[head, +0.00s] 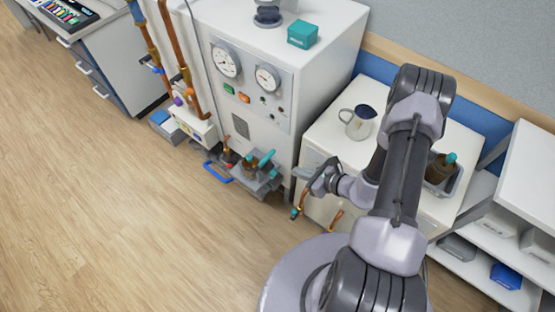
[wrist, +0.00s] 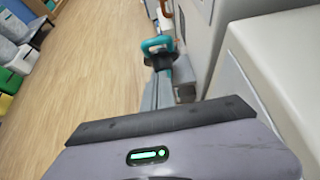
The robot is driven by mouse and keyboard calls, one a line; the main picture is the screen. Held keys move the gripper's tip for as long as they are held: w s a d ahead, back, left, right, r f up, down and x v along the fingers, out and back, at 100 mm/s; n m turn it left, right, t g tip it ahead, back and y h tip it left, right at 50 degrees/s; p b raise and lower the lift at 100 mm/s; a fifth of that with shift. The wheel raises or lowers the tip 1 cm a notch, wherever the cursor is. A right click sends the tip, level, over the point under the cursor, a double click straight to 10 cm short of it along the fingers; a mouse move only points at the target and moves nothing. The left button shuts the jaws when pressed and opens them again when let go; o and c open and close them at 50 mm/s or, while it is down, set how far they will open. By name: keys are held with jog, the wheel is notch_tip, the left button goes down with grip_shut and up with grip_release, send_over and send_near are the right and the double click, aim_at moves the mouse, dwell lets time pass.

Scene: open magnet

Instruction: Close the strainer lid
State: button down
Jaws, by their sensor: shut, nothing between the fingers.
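A small fitting with a teal handle (head: 264,160) sits low beside the front of the grey machine, on a grey ledge. It looks like the strainer, but its lid is too small to make out clearly. In the wrist view a teal loop handle (wrist: 157,45) on a dark round part shows just beyond my fingers; I cannot tell if this is the lid. My gripper (head: 303,173) is shut and empty, right of the fitting and apart from it in the head view.
The grey machine (head: 250,125) with gauges stands behind the fitting. A white cabinet (head: 330,135) with a metal jug (head: 358,122) stands right of it, close to my arm. Copper pipes (head: 178,55) run at the left. The wooden floor (head: 110,200) at front left is clear.

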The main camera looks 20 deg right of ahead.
jog(key=w+a+f+b, duration=0.2)
jog(key=w+a+b, duration=0.1)
jog(key=w+a, duration=0.2)
jog(key=shift+w+a+f, duration=0.15)
jog(key=shift+w+a, duration=0.05)
jog(key=shift+w, duration=1.05)
